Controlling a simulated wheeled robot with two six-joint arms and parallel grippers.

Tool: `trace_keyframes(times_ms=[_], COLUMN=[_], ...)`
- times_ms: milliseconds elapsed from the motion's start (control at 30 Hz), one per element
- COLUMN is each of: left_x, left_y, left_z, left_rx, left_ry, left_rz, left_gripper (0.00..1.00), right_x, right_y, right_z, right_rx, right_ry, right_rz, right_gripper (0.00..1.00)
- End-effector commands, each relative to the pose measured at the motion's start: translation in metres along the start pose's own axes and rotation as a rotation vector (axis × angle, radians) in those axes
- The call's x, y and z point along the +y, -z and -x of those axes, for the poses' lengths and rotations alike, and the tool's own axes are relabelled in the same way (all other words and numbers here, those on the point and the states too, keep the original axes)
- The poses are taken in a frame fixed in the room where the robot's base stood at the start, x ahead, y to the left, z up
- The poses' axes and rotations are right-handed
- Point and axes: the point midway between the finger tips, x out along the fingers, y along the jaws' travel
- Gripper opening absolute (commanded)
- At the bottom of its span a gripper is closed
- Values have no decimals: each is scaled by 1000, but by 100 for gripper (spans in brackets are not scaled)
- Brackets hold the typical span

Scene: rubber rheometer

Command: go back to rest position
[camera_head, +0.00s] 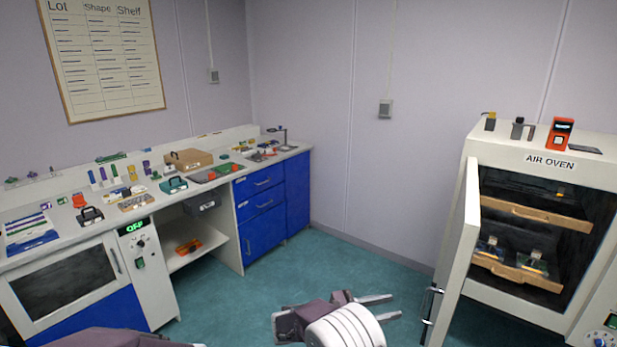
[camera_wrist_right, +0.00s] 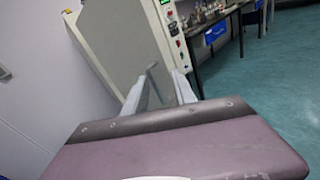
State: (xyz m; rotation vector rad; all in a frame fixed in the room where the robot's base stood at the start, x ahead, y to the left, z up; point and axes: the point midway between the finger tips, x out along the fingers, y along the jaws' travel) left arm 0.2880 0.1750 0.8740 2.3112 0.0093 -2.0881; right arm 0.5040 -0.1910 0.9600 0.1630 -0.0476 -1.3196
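My right gripper (camera_head: 396,305) is low in the centre of the head view, over the green floor and left of the oven door. Its two fingers point right with a gap between them, and nothing is held. The right wrist view shows the same gripper (camera_wrist_right: 160,80) with its fingers apart and empty, in front of a grey cabinet side. A mauve part of my left arm shows at the bottom left edge of the head view. The left fingers are cut off or hidden, so their state does not show.
The air oven (camera_head: 535,148) stands at the right with its door (camera_head: 462,245) open. Wooden shelves (camera_head: 530,216) inside hold small metal items. A long workbench (camera_head: 70,249) with blue cabinets (camera_head: 260,205) and many small objects lines the left. Green floor (camera_head: 250,285) is clear between them.

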Motion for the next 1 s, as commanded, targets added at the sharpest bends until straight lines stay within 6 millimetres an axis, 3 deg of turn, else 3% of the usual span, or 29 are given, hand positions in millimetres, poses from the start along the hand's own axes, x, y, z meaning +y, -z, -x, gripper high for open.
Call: trace_keyframes(times_ms=[33, 167, 267, 333, 433, 533, 600, 700, 800, 900, 1000], left_x=[0, 0, 0, 1, 1, 1, 1, 1, 1, 1, 1], left_y=[1, 2, 3, 4, 5, 6, 6, 5, 5, 6, 6], left_z=[7, 18, 30, 38, 50, 57, 57, 55, 55, 54, 54], left_rx=[0, 0, 0, 0, 0, 0, 0, 0, 0, 0, 0], left_ry=[0, 0, 0, 0, 0, 0, 0, 0, 0, 0, 0], left_rz=[0, 0, 0, 0, 0, 0, 0, 0, 0, 0, 0], left_gripper=[0, 0, 0, 0, 0, 0, 0, 0, 0, 0, 0], right_x=[-6, -38, -84, -128, -192, -233, -243, -243, -227, -210, -210], right_y=[-20, -61, -82, -88, -78, -53, -32, -5, 5, 6, 6], right_z=[-12, -50, -75, -83, -64, -17, 19, 54, 64, 62, 62], right_rx=[11, 92, 225, 361, 589, 800, 902, 963, 983, 998, 992], right_ry=[43, 191, 345, 482, 706, 944, 1098, 1268, 1355, 1365, 1371], right_rz=[-19, -67, -140, -231, -441, -730, -933, -1144, -1313, -1407, -1416], right_gripper=[33, 33, 33, 33, 33, 33, 33, 33, 33, 33, 33])
